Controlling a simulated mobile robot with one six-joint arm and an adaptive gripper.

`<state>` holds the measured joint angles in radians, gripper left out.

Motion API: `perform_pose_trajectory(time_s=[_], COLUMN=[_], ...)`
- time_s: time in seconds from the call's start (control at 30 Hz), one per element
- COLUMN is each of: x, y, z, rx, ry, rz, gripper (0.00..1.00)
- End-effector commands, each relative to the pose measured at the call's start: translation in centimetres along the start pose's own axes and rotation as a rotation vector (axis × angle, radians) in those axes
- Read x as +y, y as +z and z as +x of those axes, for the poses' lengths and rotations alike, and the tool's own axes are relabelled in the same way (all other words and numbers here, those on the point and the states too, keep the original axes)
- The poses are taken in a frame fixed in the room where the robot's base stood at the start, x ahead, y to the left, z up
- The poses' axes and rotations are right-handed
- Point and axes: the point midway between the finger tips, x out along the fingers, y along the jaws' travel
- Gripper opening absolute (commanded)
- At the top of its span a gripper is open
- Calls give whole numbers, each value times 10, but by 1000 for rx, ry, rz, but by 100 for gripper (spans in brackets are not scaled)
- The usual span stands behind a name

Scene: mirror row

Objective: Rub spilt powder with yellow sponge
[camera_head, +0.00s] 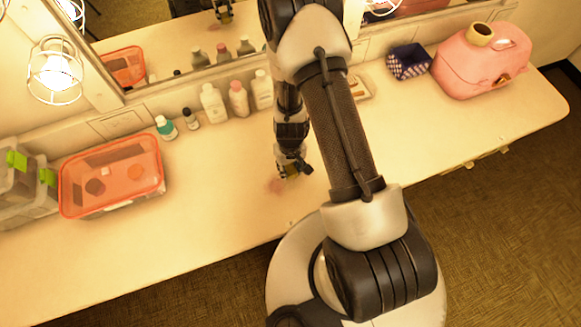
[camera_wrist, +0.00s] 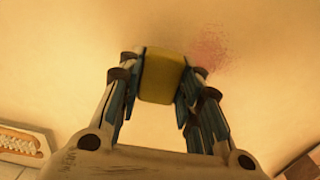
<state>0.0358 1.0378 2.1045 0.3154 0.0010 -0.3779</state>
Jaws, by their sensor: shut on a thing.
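The yellow sponge (camera_wrist: 162,76) is between the two fingers of my gripper (camera_wrist: 158,80) in the wrist view. My gripper is shut on it. The spilt powder (camera_wrist: 210,50) is a pinkish, speckled patch on the pale counter, just beside the sponge to its upper right. In the head view my gripper (camera_head: 290,170) is low over the counter, and a little of the sponge (camera_head: 291,174) shows. The powder (camera_head: 276,185) is a faint pink smear to its lower left. I cannot tell whether the sponge touches the counter.
An orange-rimmed box (camera_head: 112,208) stands left on the counter (camera_head: 210,240), with clear bins (camera_head: 22,185) beyond it. Several bottles (camera_head: 213,103) line the mirror. The front counter is clear.

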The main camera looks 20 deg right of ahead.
Motion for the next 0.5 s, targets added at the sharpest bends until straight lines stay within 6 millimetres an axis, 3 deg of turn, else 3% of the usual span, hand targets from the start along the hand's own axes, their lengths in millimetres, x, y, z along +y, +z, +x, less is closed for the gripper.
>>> perform_pose_trajectory(time_s=[0.5], x=[-1], y=[2], z=[-48], rx=[2], ry=[0], rz=[0], gripper=[10])
